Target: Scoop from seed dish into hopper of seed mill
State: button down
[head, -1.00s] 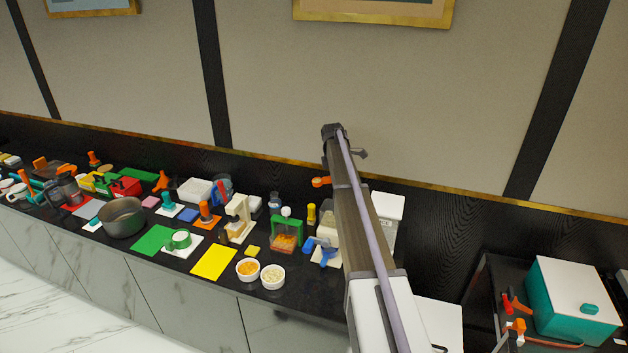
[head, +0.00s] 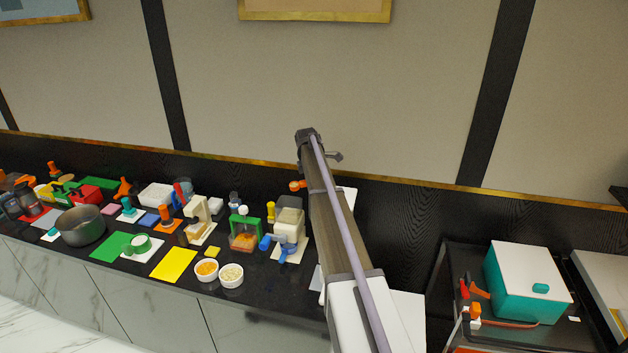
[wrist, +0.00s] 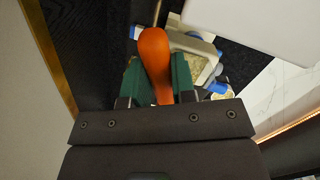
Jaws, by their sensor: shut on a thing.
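My gripper (wrist: 157,78) is shut on an orange handle (wrist: 153,50) in the wrist view, between green fingers. The handle's far end and any scoop bowl cannot be made out. In the head view a bit of orange (head: 297,185) shows beside my raised arm, high over the counter. A white mill (head: 289,224) with blue parts and a pale-filled top stands left of my arm; it also shows beyond the handle in the wrist view (wrist: 196,46). A white dish of pale seeds (head: 231,274) stands at the counter's front edge.
A white dish with orange contents (head: 206,269) stands beside the pale one. A green-framed device (head: 243,235) stands left of the mill. A yellow mat (head: 173,264) and a grey pot (head: 80,226) are farther left. A teal box (head: 527,283) is on a cart at right.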

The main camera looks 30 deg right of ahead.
jog(key=shift+s+f+h+b, duration=0.1)
jog(key=shift+f+h+b, duration=0.2)
jog(key=shift+f+b, duration=0.35)
jog(key=shift+s+a+r+t+h+p, duration=0.15)
jog(key=shift+a+r+t+h+p, duration=0.25)
jog(key=shift+r+h, duration=0.5)
jog(key=shift+s+a+r+h+b, duration=0.1)
jog(key=shift+a+h+b, duration=0.1)
jog(key=shift+h, duration=0.3)
jog(key=shift+a+r+h+b, duration=0.1)
jog(key=shift+a+h+b, duration=0.05)
jog(key=shift+h, duration=0.35)
jog(key=s+a+t+h+b, duration=0.1)
jog(key=a+t+h+b, duration=0.1)
jog(key=a+h+b, duration=0.3)
jog(key=s+a+t+h+b, duration=0.1)
jog(key=a+h+b, duration=0.4)
jog(key=h+b, duration=0.6)
jog(key=t+b, duration=0.1)
jog(key=b, duration=0.5)
jog(key=shift+s+r+t+h, duration=0.3)
jog(key=shift+r+t, duration=0.05)
jog(key=shift+t, duration=0.05)
jog(key=shift+a, duration=0.1)
